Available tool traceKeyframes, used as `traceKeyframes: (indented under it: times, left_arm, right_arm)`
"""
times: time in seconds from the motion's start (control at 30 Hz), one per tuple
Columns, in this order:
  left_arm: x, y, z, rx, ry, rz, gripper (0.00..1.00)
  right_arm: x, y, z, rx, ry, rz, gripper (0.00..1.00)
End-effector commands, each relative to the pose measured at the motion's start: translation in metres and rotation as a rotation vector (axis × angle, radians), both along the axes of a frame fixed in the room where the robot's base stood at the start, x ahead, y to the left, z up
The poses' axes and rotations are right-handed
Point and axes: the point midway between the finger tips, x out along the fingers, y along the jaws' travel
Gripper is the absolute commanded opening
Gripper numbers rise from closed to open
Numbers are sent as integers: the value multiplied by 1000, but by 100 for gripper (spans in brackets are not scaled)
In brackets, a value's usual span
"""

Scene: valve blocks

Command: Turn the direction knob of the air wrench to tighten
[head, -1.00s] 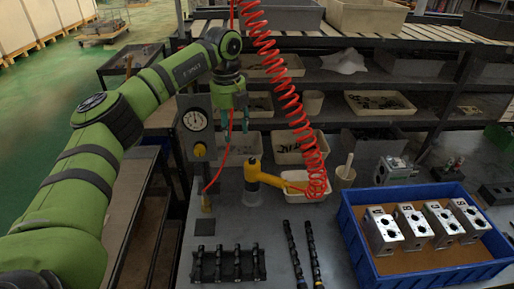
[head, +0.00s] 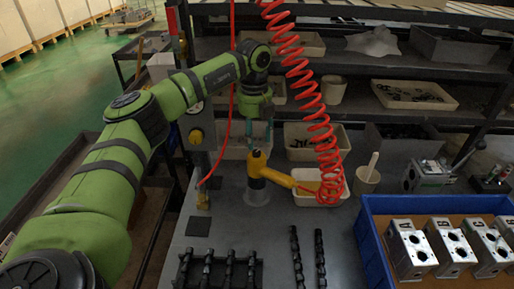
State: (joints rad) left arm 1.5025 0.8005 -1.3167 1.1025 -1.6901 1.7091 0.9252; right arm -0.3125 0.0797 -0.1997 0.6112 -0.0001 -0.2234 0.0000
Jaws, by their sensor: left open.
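The yellow air wrench (head: 280,178) stands on the grey bench with its rounded end on a grey cylindrical stand (head: 257,194). Its body points right towards the red coiled hose (head: 318,110). My left gripper (head: 258,143) comes down from above, with its teal fingers pointing down just over the wrench's rounded end. The fingers are apart, and I see nothing held between them. Whether they touch the wrench I cannot tell. The direction knob is too small to make out. My right gripper is not in view.
A blue crate (head: 372,236) with several metal valve blocks (head: 410,250) stands at the right. A black rack (head: 218,270) and dark rods (head: 297,258) lie in front. A white tray (head: 320,198) is behind the wrench. A regulator post (head: 196,135) stands left.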

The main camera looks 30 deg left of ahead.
Motion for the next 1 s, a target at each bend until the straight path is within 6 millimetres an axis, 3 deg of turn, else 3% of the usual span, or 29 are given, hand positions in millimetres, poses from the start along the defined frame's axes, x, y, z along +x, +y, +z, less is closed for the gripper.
traceKeyframes:
  times: [0.1,0.2,0.4,0.63,0.7,0.77,1.0]
  left_arm:
    - [-1,0,-18,1,4,1,48]
    - [0,0,-31,1,4,1,48]
    - [0,-1,-44,0,1,1,48]
    - [0,-1,-45,0,0,1,48]
    - [0,-1,-45,0,0,1,20]
    - [0,-1,-45,0,0,1,0]
    - [0,-1,-45,1,1,-1,0]
  right_arm:
    - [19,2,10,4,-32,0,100]
    - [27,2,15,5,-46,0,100]
    - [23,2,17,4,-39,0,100]
    - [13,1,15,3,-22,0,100]
    - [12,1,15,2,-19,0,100]
    - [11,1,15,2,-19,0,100]
    - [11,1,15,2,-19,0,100]
